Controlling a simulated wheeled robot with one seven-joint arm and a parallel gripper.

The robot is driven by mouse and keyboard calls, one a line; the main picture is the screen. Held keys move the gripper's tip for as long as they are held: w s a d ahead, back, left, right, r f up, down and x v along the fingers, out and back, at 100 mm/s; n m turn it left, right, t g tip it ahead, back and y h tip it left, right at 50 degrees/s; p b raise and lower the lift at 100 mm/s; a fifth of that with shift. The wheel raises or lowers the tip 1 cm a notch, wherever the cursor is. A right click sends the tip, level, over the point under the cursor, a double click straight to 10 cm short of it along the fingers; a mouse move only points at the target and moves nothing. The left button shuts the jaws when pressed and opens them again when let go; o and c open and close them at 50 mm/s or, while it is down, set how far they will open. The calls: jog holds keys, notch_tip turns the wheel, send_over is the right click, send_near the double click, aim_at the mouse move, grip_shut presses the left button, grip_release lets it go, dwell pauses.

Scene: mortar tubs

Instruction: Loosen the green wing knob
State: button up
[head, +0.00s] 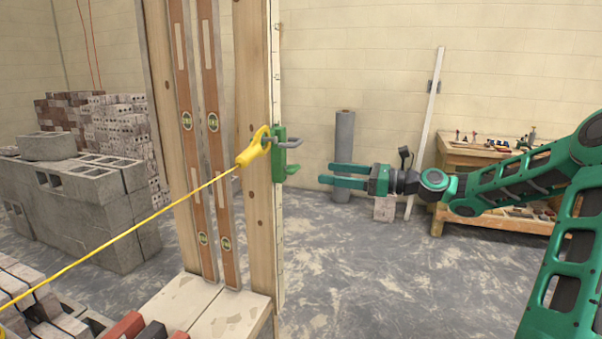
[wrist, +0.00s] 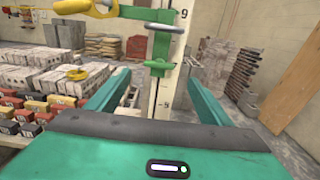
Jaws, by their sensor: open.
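A green clamp (head: 279,152) is fixed on the upright measuring pole (head: 277,230); it also shows in the wrist view (wrist: 162,45). A green projecting piece (head: 293,170) at its lower right looks like the wing knob, but its wing shape is not clear. A grey loop (head: 288,144) and a yellow hook (head: 252,148) sit at the clamp's upper part. My gripper (head: 327,174) is open and empty, to the right of the clamp and apart from it. In the wrist view its fingers (wrist: 155,90) spread to either side of the pole below the clamp.
A yellow line (head: 120,245) runs from the hook down to the lower left. Wooden posts with spirit levels (head: 212,120) stand left of the pole. Blocks (head: 85,200) are stacked further left. A workbench (head: 480,155) stands behind my arm.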

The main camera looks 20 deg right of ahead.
aim_at(297, 169)
jog(key=x, duration=1)
jog(key=shift+a, duration=0.15)
jog(key=c, duration=1)
jog(key=shift+d+f, duration=0.1)
jog(key=shift+d, duration=0.15)
jog(key=shift+c, duration=0.2)
jog(key=shift+a, duration=0.1)
